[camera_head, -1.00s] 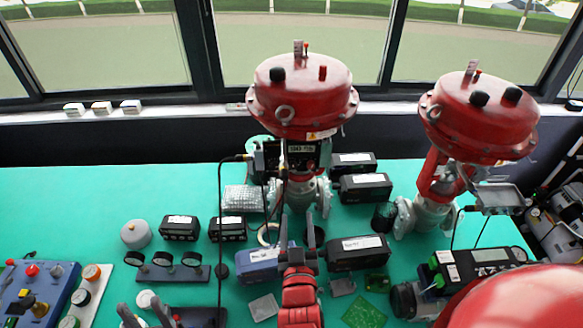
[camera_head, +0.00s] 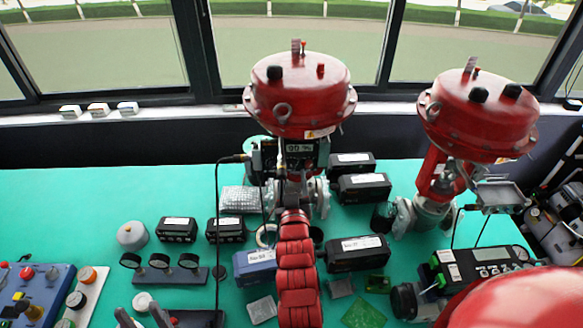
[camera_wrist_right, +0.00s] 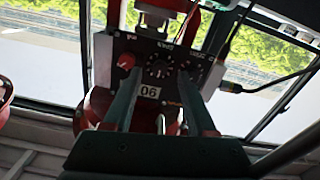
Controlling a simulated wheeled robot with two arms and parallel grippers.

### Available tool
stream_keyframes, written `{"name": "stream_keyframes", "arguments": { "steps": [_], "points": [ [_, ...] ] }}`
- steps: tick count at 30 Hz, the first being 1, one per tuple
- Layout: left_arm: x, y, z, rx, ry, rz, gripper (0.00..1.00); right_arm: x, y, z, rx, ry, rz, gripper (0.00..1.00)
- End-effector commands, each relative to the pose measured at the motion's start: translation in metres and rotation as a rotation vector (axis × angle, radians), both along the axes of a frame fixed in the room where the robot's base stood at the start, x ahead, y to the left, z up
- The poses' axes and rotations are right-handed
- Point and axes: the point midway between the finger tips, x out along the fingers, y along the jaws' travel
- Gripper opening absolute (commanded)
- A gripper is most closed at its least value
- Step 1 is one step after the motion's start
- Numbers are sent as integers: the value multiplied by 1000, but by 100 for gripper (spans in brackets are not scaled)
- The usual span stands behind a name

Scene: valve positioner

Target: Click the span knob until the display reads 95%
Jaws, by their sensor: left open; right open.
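The valve positioner (camera_head: 296,150) is a dark box below the red actuator of the middle valve; its small display is too blurred in the head view to read surely, perhaps 90 %. In the right wrist view the positioner panel (camera_wrist_right: 155,60) carries a red knob (camera_wrist_right: 126,60), a round dial (camera_wrist_right: 158,69) and a further knob at the right. Which is the span knob I cannot tell. A white tag there looks like 06, or 90 upside down. My right gripper (camera_wrist_right: 158,84) is open, its fingers apart before the panel; contact is unclear. My left gripper (camera_head: 142,309) is open at the lower left.
A second red valve (camera_head: 480,115) stands to the right. Black boxes (camera_head: 357,252), a blue box (camera_head: 255,265) and a three-gauge stand (camera_head: 163,272) lie on the green table (camera_head: 60,210). A cable (camera_head: 217,210) hangs left of the positioner. The table's back left is clear.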

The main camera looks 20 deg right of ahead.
Motion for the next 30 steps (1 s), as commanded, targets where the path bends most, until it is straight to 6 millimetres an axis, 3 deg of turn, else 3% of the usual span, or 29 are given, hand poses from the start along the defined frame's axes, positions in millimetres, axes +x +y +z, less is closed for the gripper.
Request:
{"name": "stream_keyframes", "arguments": {
  "steps": [7,18,27,30],
  "points": [
    [0,0,9,0,0,0,50,25,-7,1,0,-2,0,57],
    [0,0,9,0,0,0,50,28,-8,1,0,-3,0,55],
    [0,0,9,0,0,0,50,28,-8,1,0,-3,0,1],
    [0,0,9,0,0,0,50,28,-8,1,0,-3,0,0]
  ]
}}
